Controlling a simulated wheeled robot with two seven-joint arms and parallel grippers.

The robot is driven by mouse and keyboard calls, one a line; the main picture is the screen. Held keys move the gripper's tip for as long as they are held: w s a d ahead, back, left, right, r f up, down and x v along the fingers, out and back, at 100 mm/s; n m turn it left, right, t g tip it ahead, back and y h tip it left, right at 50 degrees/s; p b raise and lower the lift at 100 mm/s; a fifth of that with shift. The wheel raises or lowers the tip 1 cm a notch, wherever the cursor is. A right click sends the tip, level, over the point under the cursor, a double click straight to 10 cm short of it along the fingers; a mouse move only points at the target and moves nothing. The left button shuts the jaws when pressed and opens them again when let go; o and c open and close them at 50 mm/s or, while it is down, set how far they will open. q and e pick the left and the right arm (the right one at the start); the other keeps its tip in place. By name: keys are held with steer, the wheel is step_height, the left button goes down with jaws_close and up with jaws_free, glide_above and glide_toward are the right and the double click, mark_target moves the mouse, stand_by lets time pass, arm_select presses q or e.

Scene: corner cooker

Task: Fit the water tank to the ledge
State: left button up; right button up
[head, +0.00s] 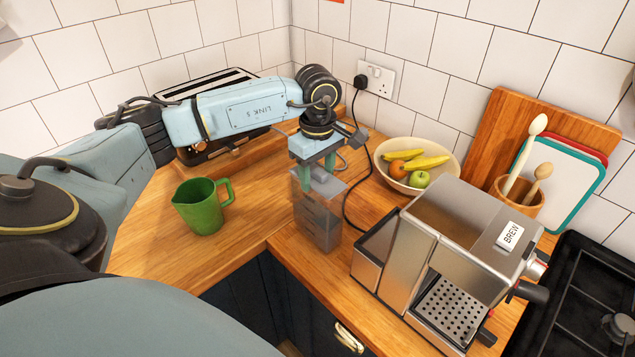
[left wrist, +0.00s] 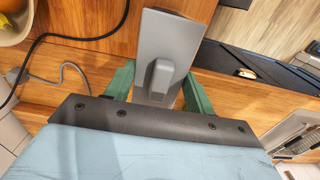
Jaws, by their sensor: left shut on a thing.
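The water tank (head: 318,215) is a smoky see-through box with a grey lid, upright at the inner corner of the counter, left of the coffee machine (head: 450,245). My left gripper (head: 318,178) points down and is shut on the lid's grip. In the left wrist view the grey lid (left wrist: 172,45) and its raised grip (left wrist: 160,78) lie between the green fingers. I cannot tell whether the tank's bottom touches the counter. The ledge (head: 379,243) is the low, dark-topped step on the machine's left side; the tank is apart from it. My right gripper is not in view.
A green jug (head: 202,208) stands left of the tank, with a toaster (head: 212,140) behind. A fruit bowl (head: 395,178) sits behind the machine. A black cable (head: 348,200) runs between tank and bowl. The hob (head: 580,300) is at the right.

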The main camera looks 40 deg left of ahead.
arm_select(q)
steer(key=shift+r, duration=0.15)
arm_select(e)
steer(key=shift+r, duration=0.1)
